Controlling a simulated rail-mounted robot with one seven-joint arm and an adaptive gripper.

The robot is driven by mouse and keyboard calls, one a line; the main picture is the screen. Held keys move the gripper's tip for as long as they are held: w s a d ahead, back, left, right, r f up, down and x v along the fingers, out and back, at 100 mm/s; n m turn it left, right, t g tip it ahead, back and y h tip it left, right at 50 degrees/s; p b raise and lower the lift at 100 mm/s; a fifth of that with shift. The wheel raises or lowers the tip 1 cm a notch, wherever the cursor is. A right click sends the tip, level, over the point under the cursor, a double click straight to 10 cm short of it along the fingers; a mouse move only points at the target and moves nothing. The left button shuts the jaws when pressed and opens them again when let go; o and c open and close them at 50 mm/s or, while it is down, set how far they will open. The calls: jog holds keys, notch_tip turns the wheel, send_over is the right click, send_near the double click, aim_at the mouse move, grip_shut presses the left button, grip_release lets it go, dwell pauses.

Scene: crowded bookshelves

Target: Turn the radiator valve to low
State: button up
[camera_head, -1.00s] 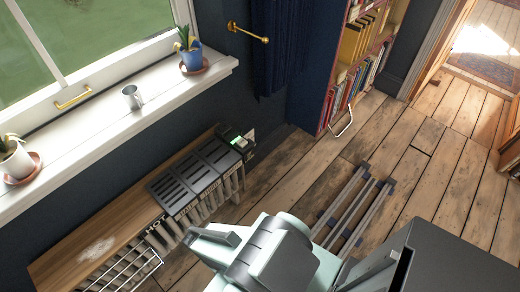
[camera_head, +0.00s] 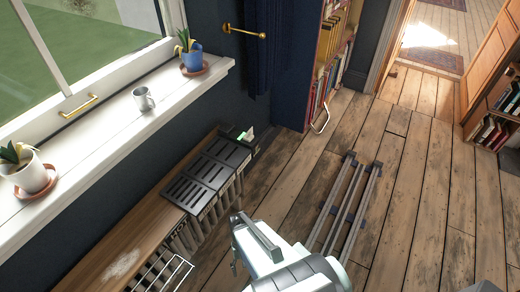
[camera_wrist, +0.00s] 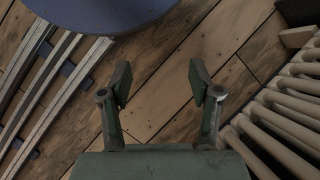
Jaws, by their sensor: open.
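The radiator (camera_head: 215,205) stands under the window sill, with a black slotted cover (camera_head: 208,178) on top. At its far end is a small dark unit with a green and white face (camera_head: 246,134), which looks like the valve; its setting is too small to read. My gripper (camera_head: 250,232) is in front of the radiator, nearer the camera than that unit and apart from it. In the wrist view my gripper (camera_wrist: 160,82) is open, with bare floor between its fingers. The pale radiator ribs (camera_wrist: 285,115) are to its right. The valve cannot be made out there.
A mug (camera_head: 143,99) and potted plants (camera_head: 191,57) stand on the white sill (camera_head: 120,125). A wire rack (camera_head: 165,272) is at the near end. Metal rails (camera_head: 345,205) lie on the floor. A bookcase (camera_head: 325,60) stands beyond.

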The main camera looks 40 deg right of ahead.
jog(key=w+d+f+m+t+y+b, duration=0.2)
jog(key=w+d+m+t+y+b, duration=0.2)
jog(key=w+d+m+t+b, duration=1.1)
jog(key=w+d+r+m+t+h, duration=0.1)
jog(key=w+d+r+m+t, duration=0.2)
jog(key=d+r, duration=0.5)
jog(key=w+d+r+m+t, duration=0.25)
jog(key=d+m, duration=0.25)
jog(key=d, duration=0.6)
jog(key=w+d+r+m+t+h, duration=0.1)
jog(key=w+d+r+m, duration=0.25)
jog(key=d+r, duration=0.5)
jog(key=shift+m, duration=0.35)
jog(key=x, duration=0.5)
jog(key=f+b+x, duration=0.1)
jog(key=x, duration=0.9)
jog(key=shift+w+d+f, duration=0.25)
jog(key=shift+w+f, duration=0.05)
jog(key=shift+f, duration=0.05)
jog(key=shift+c, duration=0.3)
jog(key=c, duration=1.1)
